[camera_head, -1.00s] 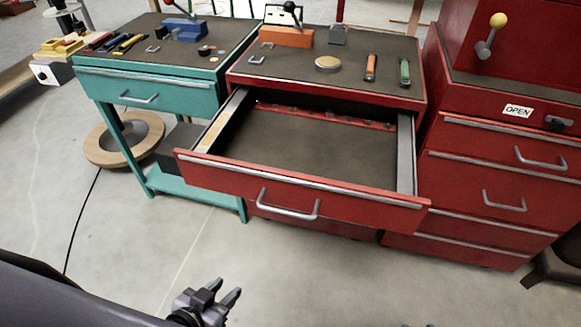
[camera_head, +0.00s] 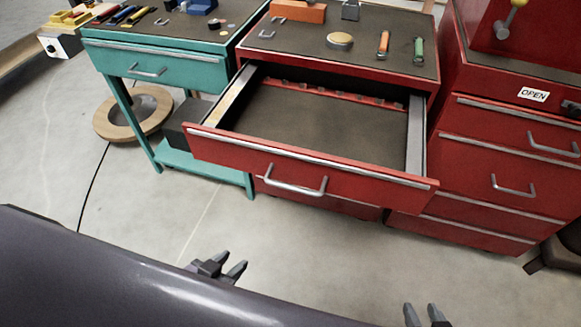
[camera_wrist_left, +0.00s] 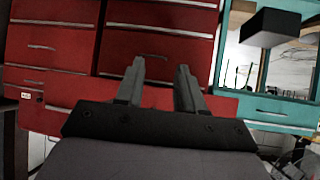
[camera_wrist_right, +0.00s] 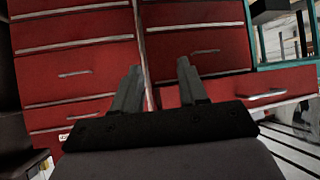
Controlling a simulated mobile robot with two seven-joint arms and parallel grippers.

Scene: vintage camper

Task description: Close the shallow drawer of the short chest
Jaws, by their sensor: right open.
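The short red chest (camera_head: 420,85) stands in the middle of the head view. Its shallow top drawer (camera_head: 310,178) is pulled far out and looks empty inside, with a silver bar handle (camera_head: 296,188) on its front. My left gripper (camera_head: 230,268) is open and empty, in front of and below the drawer front, apart from it. My right gripper (camera_head: 425,310) is open and empty at the bottom edge, also apart from the drawer. The left wrist view (camera_wrist_left: 160,66) and right wrist view (camera_wrist_right: 160,70) show spread fingers with red drawer fronts beyond.
A teal workbench (camera_head: 165,68) with a closed drawer stands to the left. A taller red cabinet (camera_head: 500,170) with an OPEN sign (camera_head: 533,94) stands close on the right. Tools lie on the chest top. The grey floor in front (camera_head: 330,245) is clear.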

